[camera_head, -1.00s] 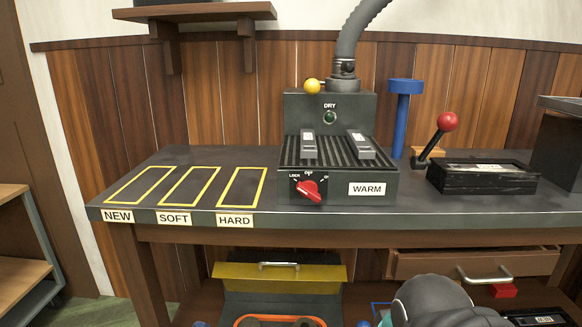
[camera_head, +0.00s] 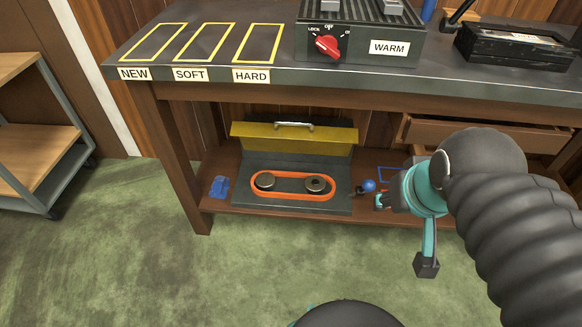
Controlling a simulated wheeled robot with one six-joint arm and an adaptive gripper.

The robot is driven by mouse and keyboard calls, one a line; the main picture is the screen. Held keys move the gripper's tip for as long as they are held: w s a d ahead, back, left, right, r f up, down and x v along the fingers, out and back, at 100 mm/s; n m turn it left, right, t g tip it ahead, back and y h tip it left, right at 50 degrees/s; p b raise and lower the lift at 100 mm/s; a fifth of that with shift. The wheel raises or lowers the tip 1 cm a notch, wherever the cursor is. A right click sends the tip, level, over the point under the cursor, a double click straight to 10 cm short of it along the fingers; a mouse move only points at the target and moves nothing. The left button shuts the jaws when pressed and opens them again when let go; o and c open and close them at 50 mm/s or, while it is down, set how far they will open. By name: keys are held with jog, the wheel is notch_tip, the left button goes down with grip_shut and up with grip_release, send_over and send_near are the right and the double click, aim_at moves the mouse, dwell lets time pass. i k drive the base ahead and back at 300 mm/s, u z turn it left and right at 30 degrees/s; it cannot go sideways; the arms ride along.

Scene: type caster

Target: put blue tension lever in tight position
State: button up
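The blue tension lever (camera_head: 369,185) shows as a blue ball knob on a short dark stem, at the right side of the belt unit (camera_head: 240,202) on the lower shelf. An orange belt (camera_head: 293,196) runs round two grey pulleys in the unit. My gripper (camera_head: 404,232) is to the right of the knob and nearer to me. Its teal and black fingers look spread apart, with nothing between them. One fingertip shows close to the knob in the picture; I cannot tell the depth gap. The lever's base is too small to make out.
The yellow cover (camera_head: 295,138) stands raised behind the belt. A blue part (camera_head: 219,187) lies at the shelf's left. The bench top (camera_head: 460,82) overhangs the shelf, and a drawer (camera_head: 480,133) is partly open above right. Green floor in front is clear.

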aim_at(369, 186)
jog(key=u, duration=0.5)
jog(key=k, duration=1)
jog(key=z, duration=0.55)
